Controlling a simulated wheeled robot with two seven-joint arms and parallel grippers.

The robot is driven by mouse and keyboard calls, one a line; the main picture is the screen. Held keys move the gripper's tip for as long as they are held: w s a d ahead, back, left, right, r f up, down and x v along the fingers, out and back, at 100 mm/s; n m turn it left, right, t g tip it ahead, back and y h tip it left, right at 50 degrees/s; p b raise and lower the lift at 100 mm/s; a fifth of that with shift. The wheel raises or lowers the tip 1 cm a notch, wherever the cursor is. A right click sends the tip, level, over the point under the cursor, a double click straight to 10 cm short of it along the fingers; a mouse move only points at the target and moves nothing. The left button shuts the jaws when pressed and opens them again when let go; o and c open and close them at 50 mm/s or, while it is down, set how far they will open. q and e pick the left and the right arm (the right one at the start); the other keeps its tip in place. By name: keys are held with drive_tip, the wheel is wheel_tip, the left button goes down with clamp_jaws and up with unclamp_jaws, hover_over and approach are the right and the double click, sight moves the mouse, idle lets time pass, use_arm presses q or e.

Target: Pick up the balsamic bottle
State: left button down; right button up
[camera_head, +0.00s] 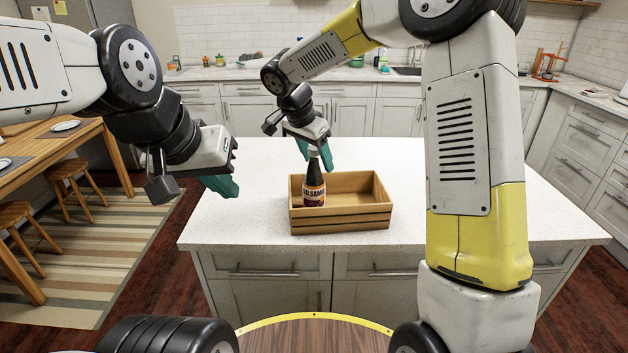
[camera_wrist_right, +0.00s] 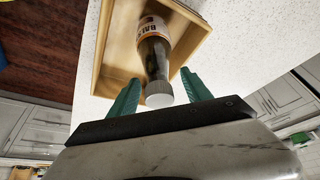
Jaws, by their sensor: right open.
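The balsamic bottle (camera_head: 314,186) is dark with a pale cap and a white, red and orange label. It stands in the left end of a wooden crate (camera_head: 345,220) on the white island. In the right wrist view the bottle (camera_wrist_right: 154,55) has its cap between the two teal fingers, with a gap on each side. My right gripper (camera_head: 315,150) is open, just above and around the bottle's neck. My left gripper (camera_head: 222,187) hangs left of the crate, over the island's left edge, away from the bottle. Its finger gap is not clear.
The island top (camera_head: 400,170) is clear around the crate, and the crate's right part is empty. A wooden table (camera_head: 50,150) and stools (camera_head: 80,185) stand on the left. Kitchen counters with a sink line the back wall.

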clamp_jaws()
drive_tip(key=shift+s, duration=0.1)
idle(1.2)
